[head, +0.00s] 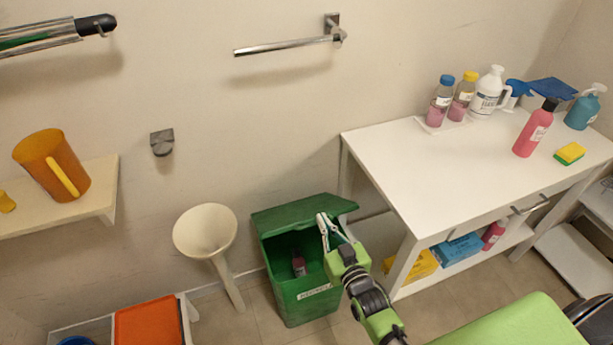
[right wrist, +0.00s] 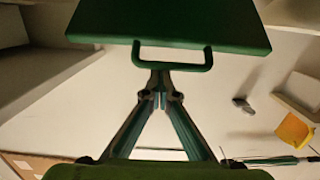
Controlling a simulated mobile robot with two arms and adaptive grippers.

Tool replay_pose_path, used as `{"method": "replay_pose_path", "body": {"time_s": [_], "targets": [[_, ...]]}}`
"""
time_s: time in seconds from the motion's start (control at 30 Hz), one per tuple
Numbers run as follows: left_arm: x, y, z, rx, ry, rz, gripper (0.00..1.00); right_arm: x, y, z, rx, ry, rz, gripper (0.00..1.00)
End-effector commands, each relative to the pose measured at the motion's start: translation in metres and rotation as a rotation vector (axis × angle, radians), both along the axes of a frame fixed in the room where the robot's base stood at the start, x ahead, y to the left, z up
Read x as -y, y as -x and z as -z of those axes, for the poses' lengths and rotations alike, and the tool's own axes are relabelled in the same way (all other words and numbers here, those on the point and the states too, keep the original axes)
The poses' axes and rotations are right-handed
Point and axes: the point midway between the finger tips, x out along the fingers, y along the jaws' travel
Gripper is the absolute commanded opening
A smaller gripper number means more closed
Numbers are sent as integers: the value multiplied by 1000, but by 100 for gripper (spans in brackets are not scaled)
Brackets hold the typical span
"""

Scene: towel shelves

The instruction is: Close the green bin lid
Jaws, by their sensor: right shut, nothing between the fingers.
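The green bin (head: 300,305) stands on the floor against the wall, with a white label on its front. Its green lid (head: 290,213) is up, tilted at the back, so the inside shows. My right gripper (head: 321,218) is shut and empty at the right part of the lid, over the bin's opening. In the right wrist view the lid (right wrist: 170,22) fills the top, and its bar handle (right wrist: 172,66) lies just beyond the shut fingertips (right wrist: 160,75). I cannot tell whether they touch it. My left gripper is out of view.
A small dark red bottle (head: 298,263) lies inside the bin. A white table (head: 440,165) with bottles stands close on the right. A pale funnel-shaped stand (head: 205,232) is close on the left. An orange mat (head: 150,323) is at the lower left.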

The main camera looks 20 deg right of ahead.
Motion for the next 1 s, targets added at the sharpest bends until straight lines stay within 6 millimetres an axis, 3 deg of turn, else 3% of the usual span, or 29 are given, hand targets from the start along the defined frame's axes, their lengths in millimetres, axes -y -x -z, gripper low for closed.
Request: {"method": "replay_pose_path", "body": {"time_s": [0.03, 0.5, 0.7, 1.0], "targets": [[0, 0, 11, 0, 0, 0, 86, 0, 6, 13, -3, 0, 0, 0], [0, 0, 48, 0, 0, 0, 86, 2, 50, 79, -4, 1, 0, 0], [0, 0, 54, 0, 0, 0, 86, 2, 57, 92, -3, 0, 0, 0], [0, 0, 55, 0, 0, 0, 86, 2, 59, 95, -2, 0, 0, 0]]}}
